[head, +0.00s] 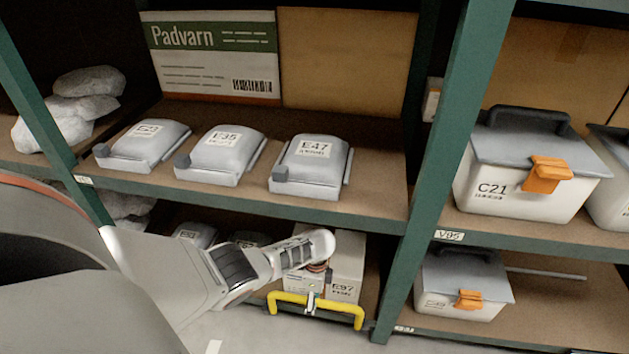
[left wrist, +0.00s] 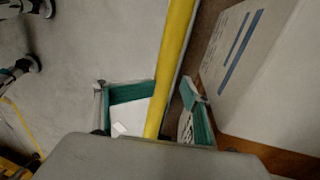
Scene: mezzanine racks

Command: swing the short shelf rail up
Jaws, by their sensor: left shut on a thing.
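The short shelf rail (head: 340,308) is a yellow bar with bent ends. It is low at the front of the lower shelf bay, in front of a box marked E97 (head: 346,270). My left gripper (head: 312,294) reaches down to the middle of the rail and is shut on it. In the left wrist view the yellow rail (left wrist: 178,40) runs between the two green-padded fingers of my left gripper (left wrist: 168,98). The part of the rail nearest the palm is hidden by the gripper body. My right gripper is not in view.
Green rack posts (head: 436,160) stand right of the rail. Above is a shelf edge (head: 240,201) with grey packs, E47 (head: 311,158) among them. Lidded bins, C21 (head: 520,185) among them, fill the right bay. Pale floor (left wrist: 75,60) lies open in front of the rack.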

